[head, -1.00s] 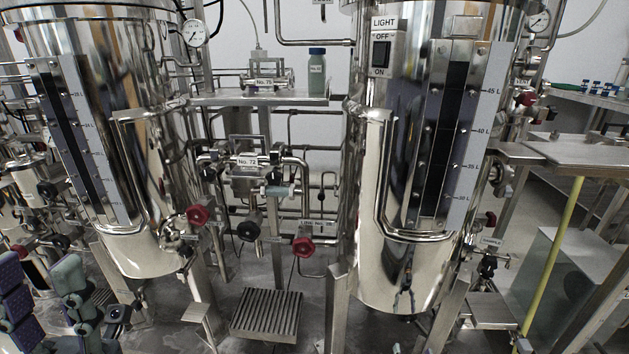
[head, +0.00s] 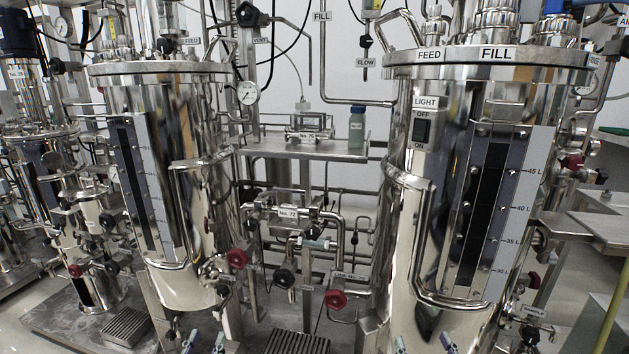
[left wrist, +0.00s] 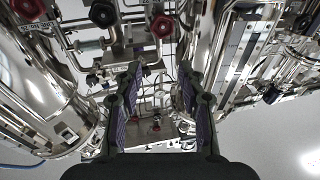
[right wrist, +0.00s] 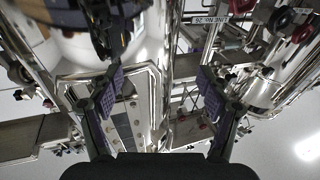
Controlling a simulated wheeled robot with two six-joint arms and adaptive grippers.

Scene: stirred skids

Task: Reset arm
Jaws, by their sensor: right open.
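My left gripper (head: 203,343) shows only its fingertips at the bottom edge of the head view, in front of the left steel vessel's base. In the left wrist view its two padded fingers (left wrist: 158,80) stand apart with nothing between them. My right gripper (head: 423,343) also shows only its fingertips at the bottom edge, in front of the right vessel. In the right wrist view its fingers (right wrist: 160,80) are wide apart and empty. Most of both arms is out of the head view.
A left steel vessel (head: 180,220) and a right one (head: 415,270) flank red and black valves and pipes. A green bottle (head: 357,128) stands on a shelf (head: 300,150) between them. A steel table (head: 600,230) is at the right. Bare floor shows at lower left.

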